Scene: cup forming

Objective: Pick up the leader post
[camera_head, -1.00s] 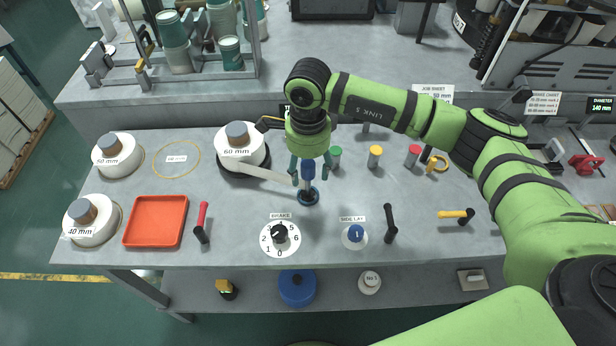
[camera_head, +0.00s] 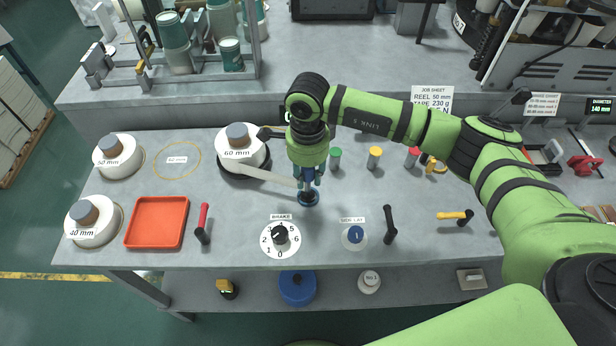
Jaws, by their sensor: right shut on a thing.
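The leader post is a blue upright post (camera_head: 309,172) on a round dark blue base (camera_head: 308,198) at the middle of the grey bench. A pale strip (camera_head: 268,176) runs from the 60 mm reel (camera_head: 252,151) to the post. My right gripper (camera_head: 309,182) points down over the post and is shut on its blue upper part. The fingers hide part of the post. The base appears to rest on the bench, though I cannot tell for certain. My left gripper is out of view.
An orange tray (camera_head: 156,243), the brake dial (camera_head: 265,247) and the side lay knob (camera_head: 356,235) lie nearer the front. Green (camera_head: 335,158), yellow (camera_head: 375,157) and red (camera_head: 412,156) capped cylinders stand to the right. Reels marked 50 mm (camera_head: 118,160) and 40 mm (camera_head: 92,222) stand left.

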